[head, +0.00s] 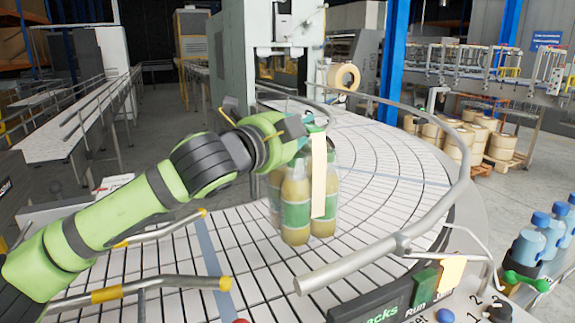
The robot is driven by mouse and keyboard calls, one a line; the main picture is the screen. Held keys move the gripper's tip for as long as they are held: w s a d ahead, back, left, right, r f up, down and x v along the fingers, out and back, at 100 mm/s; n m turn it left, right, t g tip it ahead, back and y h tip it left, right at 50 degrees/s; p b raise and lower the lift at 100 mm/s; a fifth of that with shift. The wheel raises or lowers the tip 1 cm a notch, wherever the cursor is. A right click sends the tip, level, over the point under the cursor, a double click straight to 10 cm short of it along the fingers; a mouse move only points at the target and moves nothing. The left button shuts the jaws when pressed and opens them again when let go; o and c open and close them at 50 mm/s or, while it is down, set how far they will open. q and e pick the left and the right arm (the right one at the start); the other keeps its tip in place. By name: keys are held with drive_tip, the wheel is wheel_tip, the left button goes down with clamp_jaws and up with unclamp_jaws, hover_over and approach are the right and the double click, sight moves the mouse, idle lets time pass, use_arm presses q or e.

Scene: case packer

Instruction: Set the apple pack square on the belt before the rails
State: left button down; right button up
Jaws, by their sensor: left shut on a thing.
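The apple pack (296,216), a cluster of bottles with pale yellow juice and green labels, is in the middle of the head view. It stands upright on or just above the white slatted belt (390,169); I cannot tell if its base touches. My left gripper (313,137) is shut on the top of the pack, from the left. Its fingers are partly hidden against the bottle necks and a pale upright strip. The curved metal rail (430,218) runs to the right of the pack, apart from it. Yellow-tipped rails (150,288) stand at the front left. My right gripper is not in view.
A control panel (395,305) with a green Run button borders the belt at the front. Blue-capped bottles (536,240) stand at the right edge. A grey machine (262,60) stands behind the belt. Open belt lies behind and right of the pack.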

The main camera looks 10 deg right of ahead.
use_arm(q)
drive_tip(key=w+a+f+p, duration=0.6)
drive_tip(key=a+f, duration=0.3)
drive_tip(key=f, duration=0.1)
drive_tip(key=shift+w+a, duration=0.15)
drive_tip(key=shift+a, duration=0.1)
drive_tip(key=shift+f, duration=0.25)
drive_tip(key=c, duration=1.3)
unclamp_jaws()
drive_tip(key=shift+f, duration=0.3)
drive_tip(key=p+v, duration=0.1)
drive_tip(key=v, duration=1.1)
drive_tip(key=shift+r+p, duration=0.2)
drive_tip(key=shift+p, duration=0.1)
